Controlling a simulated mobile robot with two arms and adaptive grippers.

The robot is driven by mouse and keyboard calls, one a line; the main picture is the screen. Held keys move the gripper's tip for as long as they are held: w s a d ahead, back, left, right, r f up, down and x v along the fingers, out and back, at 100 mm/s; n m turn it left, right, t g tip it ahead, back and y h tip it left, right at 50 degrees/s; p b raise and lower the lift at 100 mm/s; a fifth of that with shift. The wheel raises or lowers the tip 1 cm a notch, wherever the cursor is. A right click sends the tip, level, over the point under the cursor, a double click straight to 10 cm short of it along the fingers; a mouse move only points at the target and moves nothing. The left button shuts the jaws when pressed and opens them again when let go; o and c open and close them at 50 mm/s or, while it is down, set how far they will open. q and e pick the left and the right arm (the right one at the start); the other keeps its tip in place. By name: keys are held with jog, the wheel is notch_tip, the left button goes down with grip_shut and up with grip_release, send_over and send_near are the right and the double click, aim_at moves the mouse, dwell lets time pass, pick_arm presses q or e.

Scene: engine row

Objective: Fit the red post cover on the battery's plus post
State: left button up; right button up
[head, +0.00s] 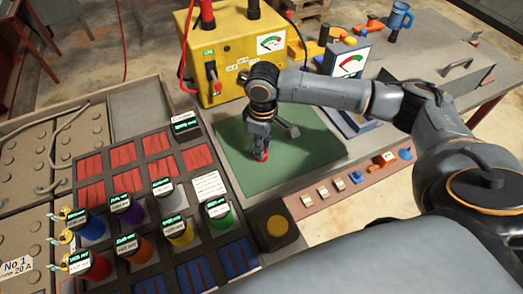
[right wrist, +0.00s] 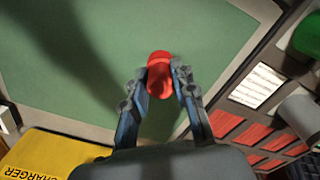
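The red post cover (right wrist: 160,76) is a small rounded red piece over the green mat (right wrist: 210,20). In the head view the cover (head: 262,156) shows just below my right gripper (head: 260,145), low over the mat or on it. In the right wrist view the fingertips of my right gripper (right wrist: 160,72) close in on both sides of the cover and appear to touch it. I cannot tell whether the cover still rests on the mat. I cannot make out the battery or its plus post in either view. My left gripper is not in view.
A yellow charger (head: 220,60) stands behind the mat. Left of the mat are red trays (head: 120,155) and several coloured, labelled cylinders. A meter box (head: 348,60) stands behind my right arm. A strip of small parts (head: 350,185) lies right of the mat. The mat is otherwise clear.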

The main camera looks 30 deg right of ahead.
grip_shut()
jog(key=shift+r, duration=0.15)
